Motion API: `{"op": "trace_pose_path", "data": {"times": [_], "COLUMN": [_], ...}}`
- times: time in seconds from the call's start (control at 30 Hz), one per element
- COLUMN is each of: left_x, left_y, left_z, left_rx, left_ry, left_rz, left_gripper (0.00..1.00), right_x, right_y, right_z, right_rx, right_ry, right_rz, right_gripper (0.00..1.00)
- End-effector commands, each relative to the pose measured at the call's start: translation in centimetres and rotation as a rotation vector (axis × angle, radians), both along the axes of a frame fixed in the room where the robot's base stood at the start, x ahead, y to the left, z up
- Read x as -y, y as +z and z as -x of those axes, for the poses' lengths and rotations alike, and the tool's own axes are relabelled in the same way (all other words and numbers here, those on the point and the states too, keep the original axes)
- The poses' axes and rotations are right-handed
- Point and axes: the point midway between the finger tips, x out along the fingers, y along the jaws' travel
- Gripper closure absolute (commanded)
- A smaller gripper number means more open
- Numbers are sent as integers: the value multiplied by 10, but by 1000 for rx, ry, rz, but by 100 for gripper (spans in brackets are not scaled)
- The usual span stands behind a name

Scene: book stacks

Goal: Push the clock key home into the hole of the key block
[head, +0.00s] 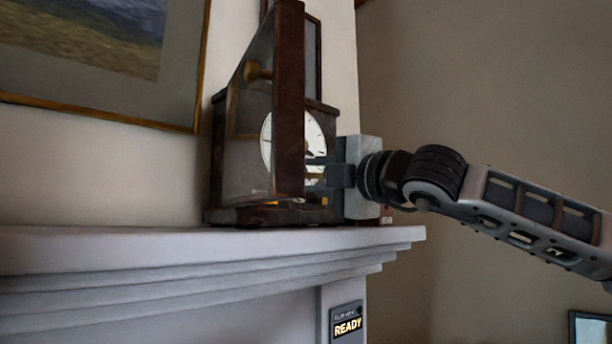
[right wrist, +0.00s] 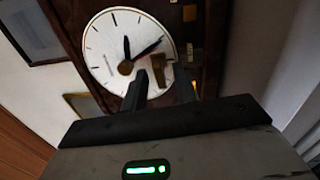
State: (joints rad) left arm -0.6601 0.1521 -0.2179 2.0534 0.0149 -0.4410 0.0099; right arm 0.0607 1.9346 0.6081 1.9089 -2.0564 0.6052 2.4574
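A dark wooden clock (head: 230,215) with a white dial (head: 315,140) stands on the mantel, its glazed door (head: 288,100) swung open towards me. My right gripper (head: 318,174) is at the dial's lower right, its fingers partly behind the door frame. In the right wrist view the fingers (right wrist: 160,80) are a little apart in front of the dial (right wrist: 128,50). A small brass-brown piece (right wrist: 161,68) shows between the fingertips; I cannot tell if it is the key or if it is gripped. I cannot make out the key block or its hole. My left gripper is not in view.
The pale mantel shelf (head: 120,245) is bare left of the clock and ends just right of it. A framed picture (head: 100,60) hangs at the upper left. A small panel (head: 347,323) below the shelf reads READY. The open door stands close to my right fingers.

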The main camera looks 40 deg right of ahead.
Motion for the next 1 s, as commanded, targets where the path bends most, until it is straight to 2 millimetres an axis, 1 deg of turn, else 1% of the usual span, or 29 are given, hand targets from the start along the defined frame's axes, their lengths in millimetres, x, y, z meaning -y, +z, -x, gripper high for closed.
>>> {"op": "trace_pose_path", "data": {"times": [0.1, 0.13, 0.17, 0.2, 0.23, 0.47, 1.0], "left_x": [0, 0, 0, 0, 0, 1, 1], "left_y": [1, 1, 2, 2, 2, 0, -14], "left_z": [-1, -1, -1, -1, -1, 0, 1], "left_rx": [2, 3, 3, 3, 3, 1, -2], "left_ry": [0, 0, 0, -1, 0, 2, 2], "left_rz": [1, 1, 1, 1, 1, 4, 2], "left_gripper": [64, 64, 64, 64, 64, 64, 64], "right_x": [0, 0, 0, 0, 0, 0, 1], "right_y": [0, 0, 0, 0, 0, 0, -3], "right_z": [0, 0, 0, 0, 0, 2, 23], "right_rx": [0, 0, 0, 0, 0, 2, 3], "right_ry": [0, 0, 0, 0, 0, 0, -1], "right_rz": [0, 0, 0, 0, 0, 0, 1], "right_gripper": [71, 76, 85, 96, 100, 100, 100]}}
